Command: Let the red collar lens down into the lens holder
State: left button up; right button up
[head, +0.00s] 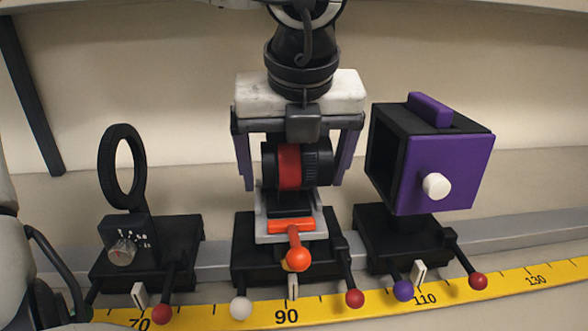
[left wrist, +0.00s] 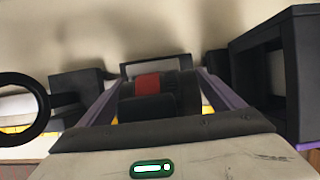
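The red collar lens (head: 289,167) is a black barrel with a red band, lying with its axis level. Its lower side is at the black cradle of the lens holder (head: 290,203), and it appears to rest there; the contact is partly hidden. My left gripper (head: 297,182) hangs from above with its purple-lined fingers on either side of the lens. Narrow gaps show between fingers and barrel, so it looks open around it. The lens also shows between the fingers in the left wrist view (left wrist: 148,84). My right gripper is not in view.
A black ring on a stand (head: 122,165) is left of the holder. A purple and black box (head: 450,170) stands close on the right. An orange-knobbed lever (head: 298,258) is at the holder's front. A yellow scale (head: 330,305) runs along the front.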

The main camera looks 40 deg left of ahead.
pick_arm(q)
jog(key=shift+f, duration=0.3)
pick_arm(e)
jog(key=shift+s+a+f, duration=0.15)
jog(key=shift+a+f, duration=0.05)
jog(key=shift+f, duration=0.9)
pick_arm(q)
jog(key=shift+r, duration=0.35)
jog(key=p+v, duration=0.2)
jog(key=v, duration=0.8)
jog(key=shift+r, duration=0.1)
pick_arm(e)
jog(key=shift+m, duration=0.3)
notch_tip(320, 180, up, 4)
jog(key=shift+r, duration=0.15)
